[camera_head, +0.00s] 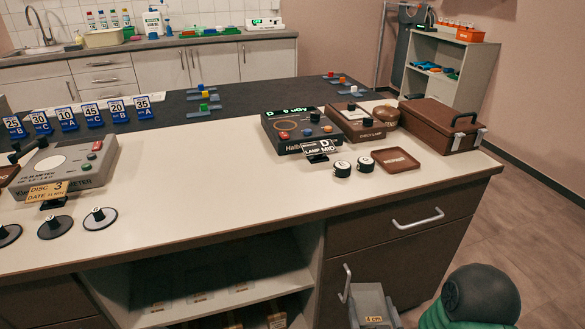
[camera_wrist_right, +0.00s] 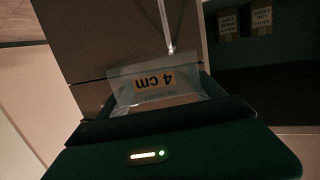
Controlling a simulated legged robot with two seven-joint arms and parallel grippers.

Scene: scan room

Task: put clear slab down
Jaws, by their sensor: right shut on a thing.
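The clear slab (camera_wrist_right: 127,94) is a see-through block with an orange "4 cm" label that reads upside down in the right wrist view. My right gripper (camera_wrist_right: 170,112) is shut on it. In the head view the slab's label (camera_head: 374,320) shows low at the bottom edge, in front of the cabinet and below the counter top. My right arm covers the bottom right corner there. The slab's lower part is out of the head view. My left gripper is not in view.
The pale counter (camera_head: 215,205) has clear room in its middle and front. On it stand a dose meter (camera_head: 295,130), a brown box (camera_head: 440,122), a brown tray (camera_head: 395,160) and a disc meter (camera_head: 70,160). A drawer handle (camera_head: 418,218) and an open shelf (camera_head: 215,290) are below.

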